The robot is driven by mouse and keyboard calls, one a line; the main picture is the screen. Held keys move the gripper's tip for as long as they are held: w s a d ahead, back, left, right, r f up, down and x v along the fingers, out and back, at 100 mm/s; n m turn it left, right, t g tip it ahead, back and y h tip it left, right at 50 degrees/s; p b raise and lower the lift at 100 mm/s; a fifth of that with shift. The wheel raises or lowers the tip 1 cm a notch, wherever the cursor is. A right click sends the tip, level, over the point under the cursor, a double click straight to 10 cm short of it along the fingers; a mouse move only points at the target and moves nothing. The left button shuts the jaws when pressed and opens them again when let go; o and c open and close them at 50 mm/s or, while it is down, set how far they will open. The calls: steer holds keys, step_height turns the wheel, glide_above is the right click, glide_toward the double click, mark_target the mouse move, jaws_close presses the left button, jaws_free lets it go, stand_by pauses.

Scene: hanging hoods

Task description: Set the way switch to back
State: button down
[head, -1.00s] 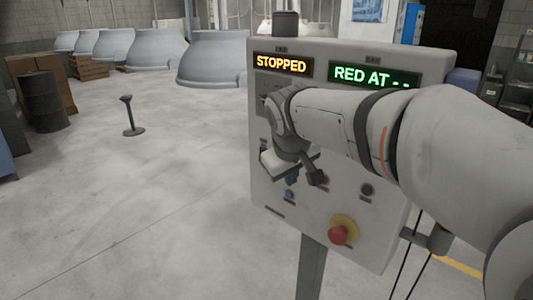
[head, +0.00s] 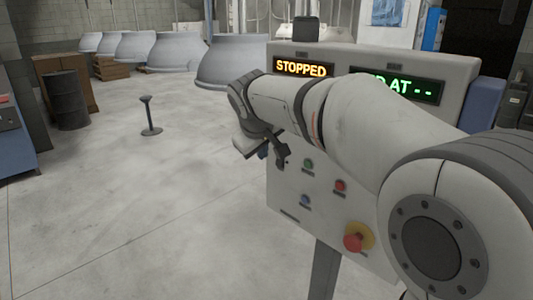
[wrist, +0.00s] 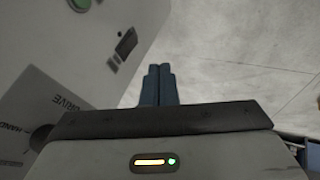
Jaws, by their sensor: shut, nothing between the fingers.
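The grey control panel (head: 345,205) stands at the right in the head view, with my arm across its upper part. My gripper (wrist: 157,84) is shut and empty, its two blue fingers together. In the wrist view the fingers lie just past the panel edge, over the floor. A small dark switch (wrist: 125,44) sits on the panel near that edge, apart from the fingertips; its label is not readable, so I cannot tell if it is the way switch. A dark round knob (wrist: 40,136) by the words DRIVE and HAND is partly hidden by my gripper body.
The panel carries a green button (head: 308,163), a red button (head: 340,186), a blue button (head: 305,200) and a red emergency stop (head: 354,242). The display (head: 303,68) reads STOPPED. Left of the panel the floor (head: 130,220) is open, with a short post (head: 150,116).

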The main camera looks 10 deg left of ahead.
mark_target(276, 162)
steer(key=w+f, duration=0.2)
steer(key=w+d+f+p, duration=0.1)
steer(key=w+f, duration=0.2)
steer(key=w+d+f, duration=0.1)
steer(key=w+f, duration=0.1)
steer(key=w, duration=0.1)
steer(key=shift+d+f, duration=0.15)
steer(key=shift+d+f, duration=0.1)
steer(key=shift+d, duration=0.1)
steer(key=shift+a, duration=0.2)
